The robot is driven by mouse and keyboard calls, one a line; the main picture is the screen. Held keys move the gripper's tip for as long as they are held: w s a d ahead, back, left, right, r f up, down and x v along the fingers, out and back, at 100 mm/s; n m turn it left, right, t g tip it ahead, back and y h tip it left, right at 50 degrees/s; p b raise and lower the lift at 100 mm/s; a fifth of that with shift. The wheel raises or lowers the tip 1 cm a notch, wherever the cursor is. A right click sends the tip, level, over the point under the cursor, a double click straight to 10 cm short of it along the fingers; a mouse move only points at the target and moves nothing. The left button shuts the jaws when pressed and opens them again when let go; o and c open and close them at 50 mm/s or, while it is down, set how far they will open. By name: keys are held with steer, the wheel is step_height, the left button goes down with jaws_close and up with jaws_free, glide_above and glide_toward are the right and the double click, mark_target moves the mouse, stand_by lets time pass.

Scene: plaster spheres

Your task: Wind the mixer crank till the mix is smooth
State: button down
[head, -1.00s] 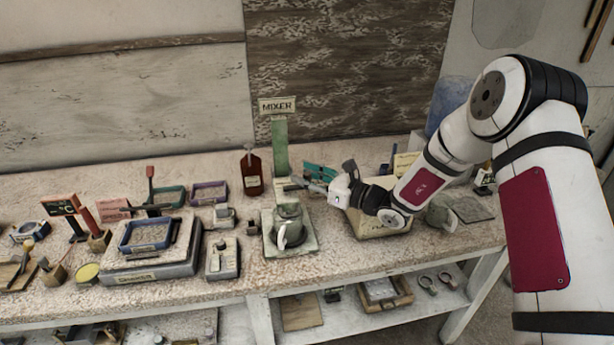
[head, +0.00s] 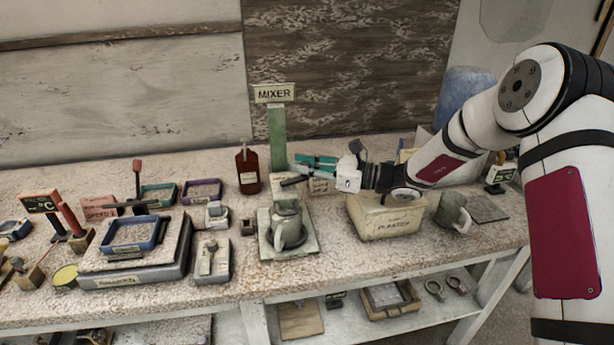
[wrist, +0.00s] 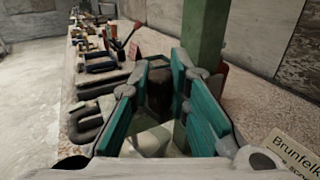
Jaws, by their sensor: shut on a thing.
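The mixer has a green post (head: 278,140) with a MIXER sign (head: 274,93) on top and a pale base (head: 291,249). A grey-green mug (head: 287,222) stands upright on the base; its contents are not visible. A dark crank bar (head: 293,181) shows above the mug, beside the post. My gripper (head: 312,170), with teal fingers, is at the mixer head, coming from the right. In the wrist view, the fingers (wrist: 160,105) are closed around a dark upright crank handle (wrist: 159,88), and the green post (wrist: 204,40) stands just beyond.
A brown bottle (head: 248,170) is behind and left of the mixer. A scale (head: 135,268) with a blue tray (head: 133,236) sits farther left. The bench's front edge is near the mixer base.

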steer(key=shift+w+a+f+n+g+h+b, duration=0.1)
steer(key=shift+w+a+n+g+h+b, duration=0.4)
steer(key=shift+n+g+b, duration=1.35)
steer(key=shift+w+a+r+n+g+h+b, duration=0.1)
steer(key=shift+w+a+n+g+h+b, duration=0.55)
steer(key=shift+g+b, duration=1.95)
steer(key=shift+w+a+f+n+g+h+b, duration=0.1)
steer(key=shift+a+n+g+b, duration=0.45)
steer(key=shift+n+g+b, duration=1.55)
steer(key=shift+g, duration=0.25)
steer(key=c, duration=1.5)
jaws_free()
steer(key=shift+m, duration=0.3)
